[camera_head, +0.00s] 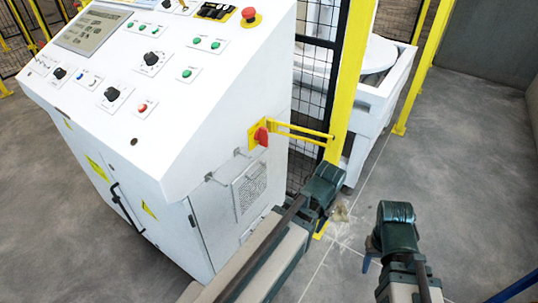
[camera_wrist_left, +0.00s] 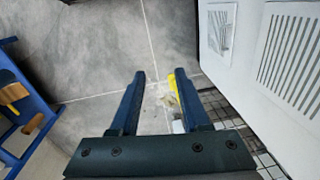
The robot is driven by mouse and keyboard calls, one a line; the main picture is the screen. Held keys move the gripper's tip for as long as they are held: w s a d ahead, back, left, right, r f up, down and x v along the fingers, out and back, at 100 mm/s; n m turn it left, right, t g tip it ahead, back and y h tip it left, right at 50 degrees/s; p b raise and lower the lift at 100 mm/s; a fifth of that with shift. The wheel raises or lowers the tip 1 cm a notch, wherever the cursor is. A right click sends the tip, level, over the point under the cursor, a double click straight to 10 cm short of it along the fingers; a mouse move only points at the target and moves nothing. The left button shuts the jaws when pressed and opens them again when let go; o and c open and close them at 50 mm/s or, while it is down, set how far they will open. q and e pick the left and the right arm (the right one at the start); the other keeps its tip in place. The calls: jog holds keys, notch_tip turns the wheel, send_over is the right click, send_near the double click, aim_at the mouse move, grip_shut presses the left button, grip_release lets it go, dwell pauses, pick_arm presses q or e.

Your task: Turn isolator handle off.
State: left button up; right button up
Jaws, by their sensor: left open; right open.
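The isolator handle (camera_head: 262,136) is a red knob on a yellow plate, on the right side wall of the white control console (camera_head: 180,140). A yellow bracket (camera_head: 305,131) sticks out to the right beside it. My right gripper (camera_head: 369,256) is further right, apart from the console, with only a blue fingertip showing. The handle is not visible in the left wrist view.
A yellow post (camera_head: 349,70) and black mesh fence (camera_head: 312,75) stand right behind the handle. A vent grille (camera_head: 250,188) is below it; vents (camera_wrist_left: 290,55) also show in the left wrist view. A blue frame (camera_wrist_left: 35,105) stands at left there. Floor at right is clear.

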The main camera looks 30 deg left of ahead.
pick_arm(q)
jog(key=w+a+f+y+b, duration=0.1)
jog(key=w+a+f+b, duration=0.15)
jog(key=a+f, duration=0.2)
jog(key=m+y+b, duration=0.2)
jog(key=m+y, duration=1.4)
jog(key=m, duration=0.1)
send_near(263, 136)
jog(key=a, duration=0.8)
jog(key=shift+w+t, duration=0.35)
jog(key=shift+t, duration=0.05)
pick_arm(e)
notch_tip(263, 136, down, 6)
jog(key=shift+r, duration=0.1)
pick_arm(q)
jog(key=shift+a+r, duration=0.1)
jog(key=shift+a, duration=0.05)
grip_shut()
